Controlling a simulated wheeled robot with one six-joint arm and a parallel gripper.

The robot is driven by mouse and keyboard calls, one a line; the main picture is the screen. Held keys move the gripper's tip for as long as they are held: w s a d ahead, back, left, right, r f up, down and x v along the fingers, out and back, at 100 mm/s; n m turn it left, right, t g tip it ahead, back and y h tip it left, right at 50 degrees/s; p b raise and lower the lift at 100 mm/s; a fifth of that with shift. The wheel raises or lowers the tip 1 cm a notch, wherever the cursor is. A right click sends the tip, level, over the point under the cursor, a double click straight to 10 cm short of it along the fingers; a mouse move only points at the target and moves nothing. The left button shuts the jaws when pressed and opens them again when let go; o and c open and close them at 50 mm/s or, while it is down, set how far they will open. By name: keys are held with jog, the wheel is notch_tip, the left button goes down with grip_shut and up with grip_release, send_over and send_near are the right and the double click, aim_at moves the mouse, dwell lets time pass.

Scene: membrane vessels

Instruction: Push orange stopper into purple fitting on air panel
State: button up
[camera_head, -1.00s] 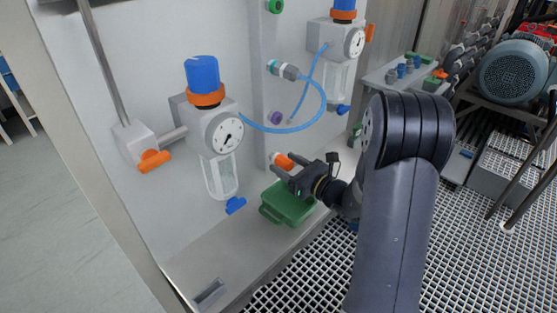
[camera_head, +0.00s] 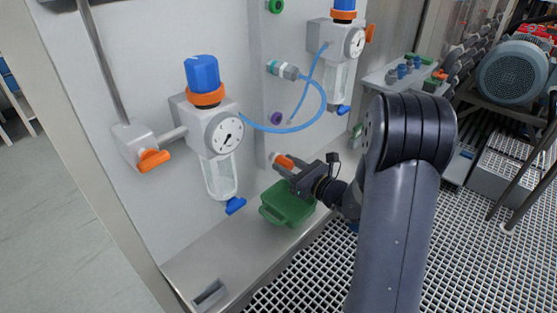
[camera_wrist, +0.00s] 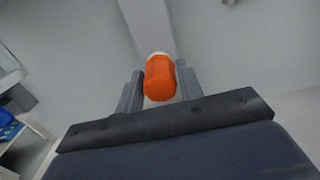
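The orange stopper (camera_head: 284,162) with a pale tip is between the fingers of my gripper (camera_head: 281,166), above the green tray. In the wrist view the stopper (camera_wrist: 160,78) sits between the two grey fingers, which look closed against its sides, with its pale end pointing away from my gripper (camera_wrist: 160,88). The purple fitting (camera_head: 276,118) is a ring on the grey panel, above and slightly left of the stopper, with a clear gap between them. The fitting does not show clearly in the wrist view.
A green tray (camera_head: 288,204) lies on the ledge below my gripper. A gauge regulator (camera_head: 222,132) with a clear bowl stands to the left. A green fitting (camera_head: 275,6) is higher up.

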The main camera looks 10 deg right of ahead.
aim_at(291, 167)
grip_shut()
jog(key=shift+d, duration=0.1)
jog(key=shift+b+v, duration=0.4)
jog(key=shift+v, duration=2.5)
jog(key=shift+s, duration=0.1)
jog(key=shift+r, duration=0.1)
notch_tip(291, 167, up, 13)
jog(key=p, duration=0.9)
jog(key=shift+s+d+p, duration=0.25)
jog(key=shift+s+p, duration=0.1)
